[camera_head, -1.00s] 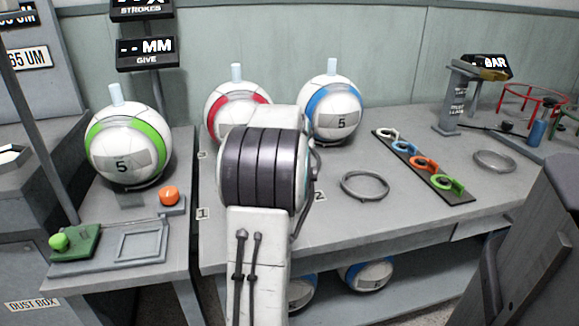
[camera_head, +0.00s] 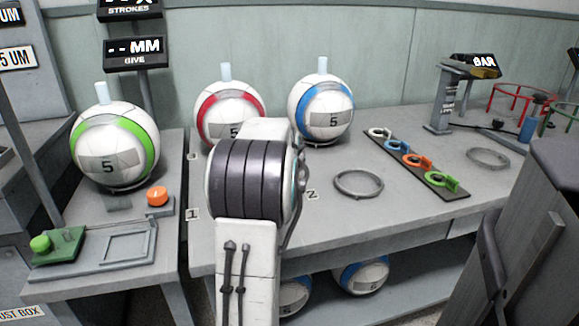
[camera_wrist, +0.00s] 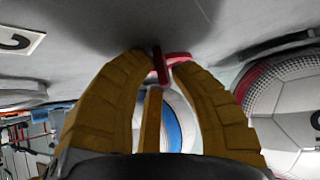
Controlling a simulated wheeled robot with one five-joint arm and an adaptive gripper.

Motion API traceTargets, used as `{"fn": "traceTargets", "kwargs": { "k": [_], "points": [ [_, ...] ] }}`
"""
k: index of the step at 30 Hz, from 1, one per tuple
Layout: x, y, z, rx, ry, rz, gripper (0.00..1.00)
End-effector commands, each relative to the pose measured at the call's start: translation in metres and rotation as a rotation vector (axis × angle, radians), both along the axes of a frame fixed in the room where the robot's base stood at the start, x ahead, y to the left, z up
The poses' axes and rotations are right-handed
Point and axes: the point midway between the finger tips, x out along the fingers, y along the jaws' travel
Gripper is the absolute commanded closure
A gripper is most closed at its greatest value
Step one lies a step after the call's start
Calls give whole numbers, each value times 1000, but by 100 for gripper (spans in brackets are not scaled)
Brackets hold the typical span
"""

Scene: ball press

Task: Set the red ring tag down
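The red ring tag (camera_wrist: 162,66) is between the yellow fingertips of my gripper (camera_wrist: 165,62) in the wrist view, and the fingers are closed on it. The grey bench top is close by it; I cannot tell whether the tag touches it. In the head view my own arm hides the gripper and the tag. The red-banded ball (camera_head: 222,100) stands on the bench behind my arm, and its side fills the right of the wrist view (camera_wrist: 285,110). The blue-banded ball (camera_head: 320,115) stands to its right and shows behind the fingers in the wrist view (camera_wrist: 180,122).
A dark strip (camera_head: 458,194) with white, blue, orange and green ring tags lies on the bench. An empty metal ring (camera_head: 358,194) lies left of it, and another (camera_head: 488,167) right. The green-banded ball (camera_head: 105,175) stands on the left table. The bench front is mostly clear.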

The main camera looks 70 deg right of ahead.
Motion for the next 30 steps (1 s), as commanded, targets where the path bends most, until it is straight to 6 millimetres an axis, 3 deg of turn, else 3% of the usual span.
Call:
{"fn": "traceTargets", "kwargs": {
  "k": [11, 30],
  "points": [
    [-1, 3, 5, 1, 0, 0, 78],
    [-18, 64, 63, 1, 1, -1, 78]
  ]
}}
